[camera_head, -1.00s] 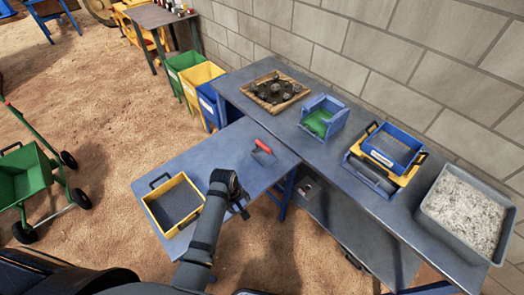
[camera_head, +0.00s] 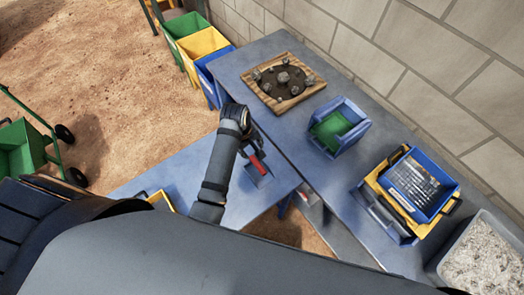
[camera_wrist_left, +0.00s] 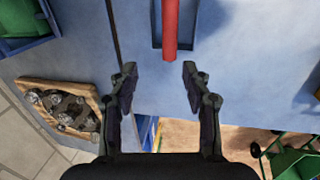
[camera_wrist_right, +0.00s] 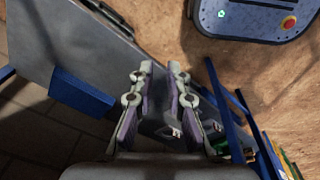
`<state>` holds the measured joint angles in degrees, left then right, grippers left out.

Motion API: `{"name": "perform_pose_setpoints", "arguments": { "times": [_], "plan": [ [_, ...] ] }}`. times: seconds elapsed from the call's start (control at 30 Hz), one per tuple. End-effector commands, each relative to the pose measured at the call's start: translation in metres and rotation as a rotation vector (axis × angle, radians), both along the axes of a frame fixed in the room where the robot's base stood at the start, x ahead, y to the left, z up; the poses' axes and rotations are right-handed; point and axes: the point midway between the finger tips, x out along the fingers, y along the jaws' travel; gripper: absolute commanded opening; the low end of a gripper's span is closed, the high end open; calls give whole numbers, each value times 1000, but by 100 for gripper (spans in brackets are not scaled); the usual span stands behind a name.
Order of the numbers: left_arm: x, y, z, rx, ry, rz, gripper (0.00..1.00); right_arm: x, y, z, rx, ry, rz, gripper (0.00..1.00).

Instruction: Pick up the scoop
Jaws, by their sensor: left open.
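The scoop (camera_head: 257,165) has a red handle and a dark pan and lies on the blue table. In the left wrist view its red handle (camera_wrist_left: 171,25) points down the picture, toward the gap between my left fingers. My left gripper (camera_head: 249,148) is over the scoop in the head view, partly covering it. The left wrist view shows the left gripper (camera_wrist_left: 160,72) open and empty, with the handle's end just beyond the fingertips. My right gripper (camera_wrist_right: 160,68) shows only in its own wrist view, empty, with a narrow gap between its fingertips.
A wooden tray of rocks (camera_head: 257,88), a blue bin with green inside (camera_head: 354,140), a yellow-and-blue container stack (camera_head: 378,193) and a grey tub (camera_head: 440,262) stand on the long bench. A yellow-rimmed tray (camera_head: 162,199) is mostly hidden behind my arm.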

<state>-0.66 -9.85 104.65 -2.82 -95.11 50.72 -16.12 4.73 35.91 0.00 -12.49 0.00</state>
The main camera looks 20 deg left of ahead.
Motion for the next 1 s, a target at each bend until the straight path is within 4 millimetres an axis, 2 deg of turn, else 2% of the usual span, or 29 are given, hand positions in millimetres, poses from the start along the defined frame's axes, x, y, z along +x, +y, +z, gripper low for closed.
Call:
{"name": "perform_pose_setpoints", "arguments": {
  "times": [0.1, 0.37, 0.47, 0.57, 0.63, 0.73, 0.87, 1.0],
  "plan": [
    [0, -1, -7, 0, 4, 0, 49, -11, -1, 2, -2, 18, -1, 15],
    [6, -5, -47, 1, 1, -1, 49, -42, -1, 7, -2, 62, -2, 15],
    [7, -6, -52, 1, -1, -1, 49, -40, -1, 7, -2, 59, -2, 15],
    [7, -6, -54, 1, 1, -1, 49, -24, 0, 9, 0, 35, -2, 15],
    [6, -7, -61, 2, 4, -1, 49, -10, 2, 16, 2, 13, -1, 15],
    [5, -9, -77, 1, 4, -1, 49, 0, 4, 26, 4, -2, -1, 15],
    [8, -11, -96, 0, 1, -1, 49, -5, 4, 27, 5, 7, -2, 15],
    [9, -12, -104, 0, 0, 0, 49, -22, 4, 26, 5, 32, -3, 15]
  ]
}}
